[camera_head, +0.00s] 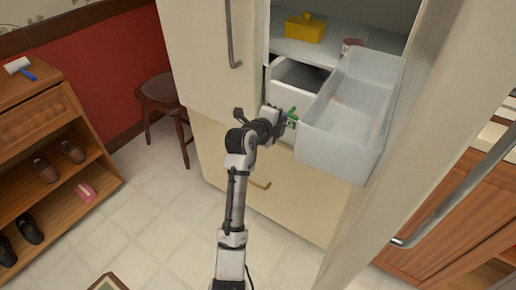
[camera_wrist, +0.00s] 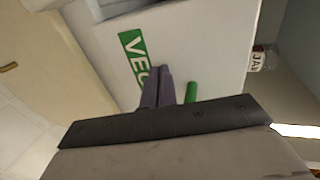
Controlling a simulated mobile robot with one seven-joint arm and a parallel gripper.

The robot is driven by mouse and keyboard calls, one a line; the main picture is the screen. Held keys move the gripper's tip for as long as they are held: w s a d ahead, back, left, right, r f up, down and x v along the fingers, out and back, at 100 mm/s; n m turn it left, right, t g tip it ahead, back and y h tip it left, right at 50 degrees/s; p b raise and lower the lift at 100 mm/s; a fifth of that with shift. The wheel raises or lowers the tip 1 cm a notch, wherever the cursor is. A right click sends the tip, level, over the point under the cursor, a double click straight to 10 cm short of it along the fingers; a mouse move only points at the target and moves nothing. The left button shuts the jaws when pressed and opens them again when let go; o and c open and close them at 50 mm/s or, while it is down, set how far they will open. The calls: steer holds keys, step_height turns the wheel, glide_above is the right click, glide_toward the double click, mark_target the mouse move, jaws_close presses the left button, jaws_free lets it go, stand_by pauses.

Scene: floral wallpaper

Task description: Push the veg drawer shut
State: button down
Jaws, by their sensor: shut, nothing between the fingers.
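The white veg drawer (camera_head: 298,74) sticks out of the open fridge, behind and left of a translucent bin that hides part of it. In the wrist view its white front (camera_wrist: 215,45) carries a green VEG label (camera_wrist: 136,55) and a green handle (camera_wrist: 191,92). My gripper (camera_head: 284,121) is at the drawer front; in the wrist view its fingers (camera_wrist: 163,72) are together, empty, over the label's lower end and left of the handle. I cannot tell whether the fingertips touch the front.
The translucent bin (camera_head: 345,115) stands close right of my gripper, beside the open fridge door (camera_head: 425,130). A yellow box (camera_head: 305,27) and a jar (camera_head: 351,46) sit on the shelf above. A stool (camera_head: 163,97) and shoe rack (camera_head: 50,120) stand left; floor between is clear.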

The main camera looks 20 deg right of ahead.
steer(key=w+d, duration=0.1)
steer(key=d, duration=0.1)
steer(key=w+d+b, duration=0.1)
steer(key=w, duration=0.1)
steer(key=w+d+b, duration=0.1)
steer(key=d, duration=0.1)
steer(key=shift+w+d, duration=0.25)
steer(key=shift+d, duration=0.1)
steer(key=shift+s+a, duration=0.1)
